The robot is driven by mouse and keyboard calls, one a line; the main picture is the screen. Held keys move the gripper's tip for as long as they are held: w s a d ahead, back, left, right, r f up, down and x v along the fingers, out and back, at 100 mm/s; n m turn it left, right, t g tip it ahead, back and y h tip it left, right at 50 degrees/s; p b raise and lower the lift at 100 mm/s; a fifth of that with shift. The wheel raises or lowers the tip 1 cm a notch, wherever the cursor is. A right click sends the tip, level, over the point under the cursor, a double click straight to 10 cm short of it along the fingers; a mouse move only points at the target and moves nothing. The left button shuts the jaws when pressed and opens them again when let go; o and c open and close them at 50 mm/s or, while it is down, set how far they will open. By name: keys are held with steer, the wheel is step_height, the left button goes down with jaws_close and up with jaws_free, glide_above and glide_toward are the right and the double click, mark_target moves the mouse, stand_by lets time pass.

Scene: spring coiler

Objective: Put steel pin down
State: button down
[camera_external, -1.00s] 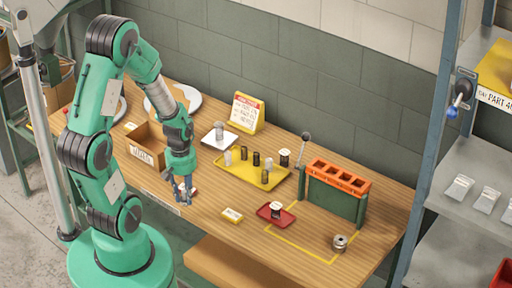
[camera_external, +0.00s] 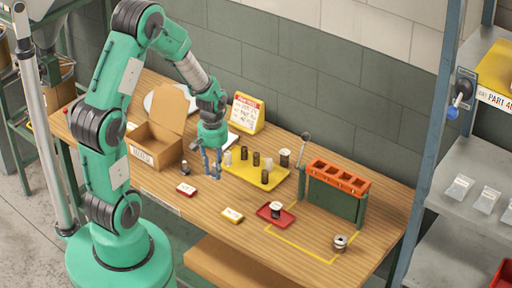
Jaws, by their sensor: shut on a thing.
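My gripper (camera_external: 212,168) is over the table, just left of the yellow tray (camera_external: 248,182), with its fingers pointing down. It is shut on the steel pin, a small grey piece that is mostly hidden between the fingers. Exact contact with the table or the tray cannot be told.
An open cardboard box (camera_external: 157,150) stands to the left.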

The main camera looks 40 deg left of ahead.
steer(key=w+d+r+m+p, duration=0.15)
steer(key=w+d, duration=0.25)
steer(key=w, duration=0.6)
steer(key=w+d+r+m+p, duration=0.1)
steer(key=w+d+m+p, duration=0.3)
steer(key=w, duration=0.6)
steer(key=w+d+m+p, duration=0.1)
steer(key=w+d+m, duration=0.1)
steer(key=w+d, duration=1.2)
steer(key=shift+w+d+f, duration=0.2)
steer(key=shift+d+f, duration=0.1)
steer(key=shift+d, duration=0.15)
steer(key=shift+f+p, duration=0.3)
steer(key=shift+f, duration=2.8)
steer(key=shift+f, duration=0.1)
steer(key=shift+f, duration=1.75)
steer(key=shift+f, duration=0.2)
